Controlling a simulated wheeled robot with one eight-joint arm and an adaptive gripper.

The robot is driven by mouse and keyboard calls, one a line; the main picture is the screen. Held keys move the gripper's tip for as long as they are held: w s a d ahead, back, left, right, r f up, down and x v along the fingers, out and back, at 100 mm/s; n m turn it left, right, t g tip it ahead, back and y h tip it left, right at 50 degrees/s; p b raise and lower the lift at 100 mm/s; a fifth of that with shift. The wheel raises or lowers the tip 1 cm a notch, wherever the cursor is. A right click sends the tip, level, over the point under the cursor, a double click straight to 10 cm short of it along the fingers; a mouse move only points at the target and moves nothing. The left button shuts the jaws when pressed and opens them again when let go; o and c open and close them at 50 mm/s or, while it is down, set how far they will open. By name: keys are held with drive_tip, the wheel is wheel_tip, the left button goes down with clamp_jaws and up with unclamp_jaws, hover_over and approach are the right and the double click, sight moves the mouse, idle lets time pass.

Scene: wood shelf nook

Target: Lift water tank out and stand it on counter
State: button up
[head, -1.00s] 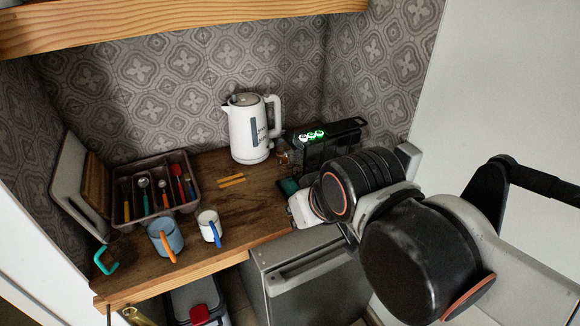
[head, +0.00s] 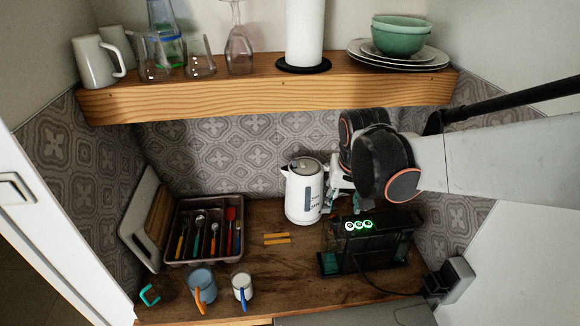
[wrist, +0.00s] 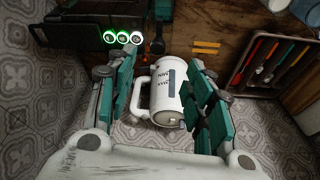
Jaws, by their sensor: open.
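The machine also shows at the upper left of the wrist view (wrist: 75,33). My gripper (head: 342,190) is behind the machine, close to the white kettle (head: 303,192), and partly hidden by my arm. In the wrist view my gripper (wrist: 160,72) is open, its teal-padded fingers apart, with the kettle showing between them. The machine is outside the fingers.
A cutlery tray (head: 205,257), a blue mug (head: 202,284) and a white mug (head: 242,285) stand left on the counter. Two orange sticks (head: 277,239) lie mid-counter, with bare wood around. A shelf (head: 270,98) carrying glasses, bowls and a paper roll overhangs the back.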

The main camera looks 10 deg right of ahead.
sight(336, 221)
drive_tip(key=x, duration=0.4)
drive_tip(key=b+x, duration=0.1)
drive_tip(key=x, duration=0.4)
drive_tip(key=w+x, duration=0.1)
drive_tip(key=x, duration=0.4)
drive_tip(key=shift+w+d+r, duration=0.1)
drive_tip(key=shift+d, duration=0.05)
clamp_jaws()
